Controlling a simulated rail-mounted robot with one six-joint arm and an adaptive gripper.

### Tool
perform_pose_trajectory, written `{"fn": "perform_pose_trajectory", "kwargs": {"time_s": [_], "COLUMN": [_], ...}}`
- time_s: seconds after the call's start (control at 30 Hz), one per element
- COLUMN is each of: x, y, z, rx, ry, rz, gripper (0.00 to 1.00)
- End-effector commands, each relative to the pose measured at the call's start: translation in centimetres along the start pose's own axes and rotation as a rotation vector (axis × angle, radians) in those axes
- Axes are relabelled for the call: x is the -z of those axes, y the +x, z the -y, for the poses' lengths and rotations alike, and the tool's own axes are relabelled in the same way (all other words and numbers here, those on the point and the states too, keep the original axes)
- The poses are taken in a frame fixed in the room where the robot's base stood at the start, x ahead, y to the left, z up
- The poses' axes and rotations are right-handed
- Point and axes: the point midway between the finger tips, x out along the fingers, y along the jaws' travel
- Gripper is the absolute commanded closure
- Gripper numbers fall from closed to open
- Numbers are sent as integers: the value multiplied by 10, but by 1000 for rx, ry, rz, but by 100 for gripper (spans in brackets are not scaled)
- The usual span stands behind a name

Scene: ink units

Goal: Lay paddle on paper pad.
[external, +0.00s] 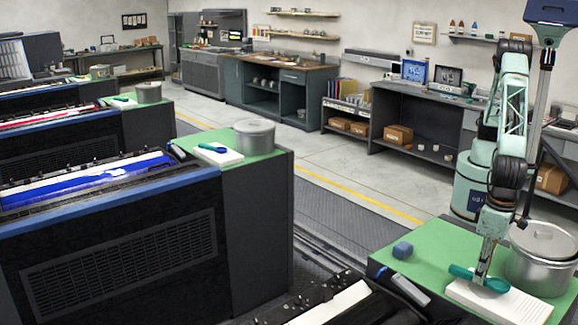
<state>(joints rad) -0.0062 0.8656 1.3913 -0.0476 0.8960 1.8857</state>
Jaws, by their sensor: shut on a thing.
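The teal paddle (461,271) is at my gripper (483,276) in the lower right of the external view. My gripper points down and is shut on the paddle near its middle. The paddle's rounded end extends to the right of the fingers, and its other end to the left. The white paper pad (485,305) lies on the green worktop (430,250), directly under the paddle. I cannot tell whether the paddle touches the pad or is held slightly above it.
A lidded metal pot (543,268) stands close right of the pad. The neighbouring unit carries another pot (254,137), pad and paddle (213,148). Green worktop behind the pad is clear.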

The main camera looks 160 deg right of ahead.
Motion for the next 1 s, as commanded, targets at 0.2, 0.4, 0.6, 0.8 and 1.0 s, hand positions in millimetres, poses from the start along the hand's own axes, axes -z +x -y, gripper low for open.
{"fn": "perform_pose_trajectory", "kwargs": {"time_s": [0.2,0.4,0.6,0.8,1.0], "x": [0,0,0,-1,0], "y": [12,12,15,15,14], "z": [0,0,0,0,0], "rx": [0,0,0,0,0], "ry": [0,0,0,0,0], "rz": [0,0,0,0,0], "gripper": [100,100,100,73,73]}}
